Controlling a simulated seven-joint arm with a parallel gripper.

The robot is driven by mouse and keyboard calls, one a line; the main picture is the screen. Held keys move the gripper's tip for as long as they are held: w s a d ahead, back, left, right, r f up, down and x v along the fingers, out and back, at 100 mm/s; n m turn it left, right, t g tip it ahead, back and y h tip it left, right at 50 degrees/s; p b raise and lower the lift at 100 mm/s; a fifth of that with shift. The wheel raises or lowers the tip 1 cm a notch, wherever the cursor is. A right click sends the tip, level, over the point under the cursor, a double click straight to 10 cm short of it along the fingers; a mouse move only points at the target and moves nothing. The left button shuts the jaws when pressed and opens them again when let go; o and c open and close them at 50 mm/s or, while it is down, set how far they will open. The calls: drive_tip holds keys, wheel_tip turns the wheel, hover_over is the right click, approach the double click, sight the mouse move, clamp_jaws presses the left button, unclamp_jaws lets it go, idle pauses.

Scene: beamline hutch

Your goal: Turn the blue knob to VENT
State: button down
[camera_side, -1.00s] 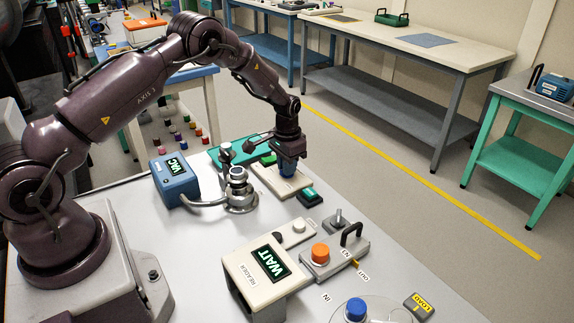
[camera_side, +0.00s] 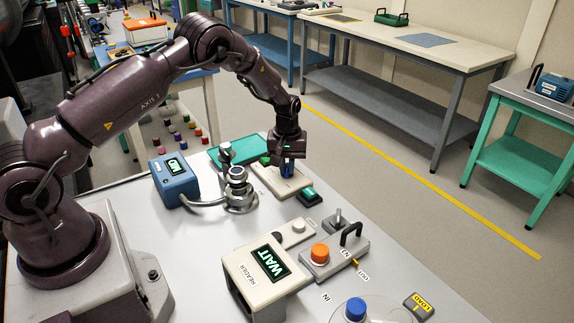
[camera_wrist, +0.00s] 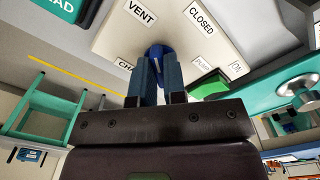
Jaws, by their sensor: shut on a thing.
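The blue knob (camera_wrist: 158,50) stands on a cream panel (camera_wrist: 112,42) with several position labels. My gripper (camera_wrist: 159,72) is shut on the knob, one finger on each side. The VENT label (camera_wrist: 141,12) and the CLOSED label (camera_wrist: 201,21) show beyond the knob in the wrist view. A PUMP label (camera_wrist: 203,64) is to its right. The fingers hide most of the knob, and I cannot tell which label it points at. In the side view my gripper (camera_side: 288,163) reaches down onto the panel (camera_side: 268,179) from above.
A blue display box (camera_side: 175,180) and a metal valve fitting (camera_side: 238,190) stand left of the panel. A green-topped block (camera_side: 309,197) is close on the right. The reader (camera_side: 265,270), showing WAIT, is nearer the camera.

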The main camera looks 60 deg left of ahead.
sight(287, 167)
drive_tip(key=shift+n, duration=0.7)
drive_tip(key=c, duration=1.2)
unclamp_jaws()
wheel_tip(287, 167, up, 13)
drive_tip(key=shift+r, duration=0.1)
